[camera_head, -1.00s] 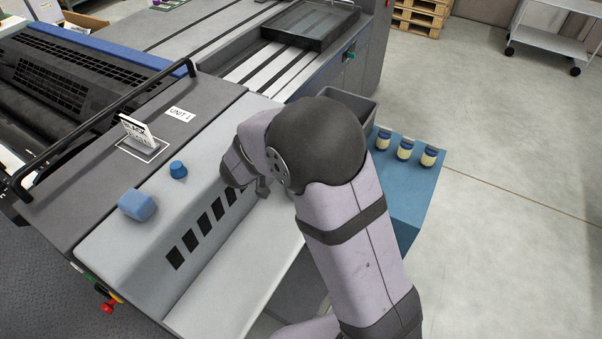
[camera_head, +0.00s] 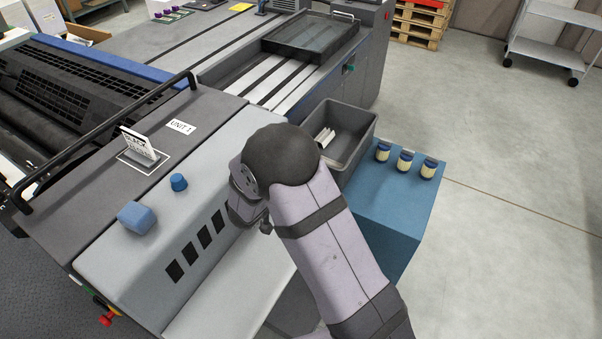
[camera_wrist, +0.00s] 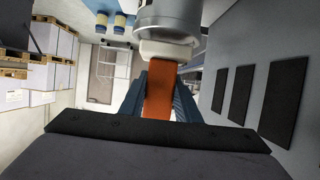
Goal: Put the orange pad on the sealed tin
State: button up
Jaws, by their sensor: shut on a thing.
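In the wrist view my gripper (camera_wrist: 160,98) is shut on an orange block-like thing (camera_wrist: 159,84), which appears to be the orange pad. The blue-grey fingers lie on both sides of it. A grey cylinder with a pale rounded end (camera_wrist: 165,33) is right beyond the orange thing in this view. I cannot tell whether it is the sealed tin, or whether it touches the orange thing. In the head view my arm's dark, rounded joint hides the gripper and what it holds.
A grey bin (camera_head: 358,118) holds white sticks. Several small jars (camera_head: 404,161) stand on a blue cabinet (camera_head: 392,205). A blue block (camera_head: 136,217), a blue knob (camera_head: 179,182) and a sign (camera_head: 138,147) stand on the machine.

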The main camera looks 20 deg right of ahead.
jog(key=shift+f, duration=0.25)
jog(key=shift+f, duration=0.1)
jog(key=o, duration=1.1)
jog(key=shift+c, duration=0.2)
jog(key=shift+a, duration=0.1)
jog(key=b+v, duration=0.1)
jog(key=v, duration=1.1)
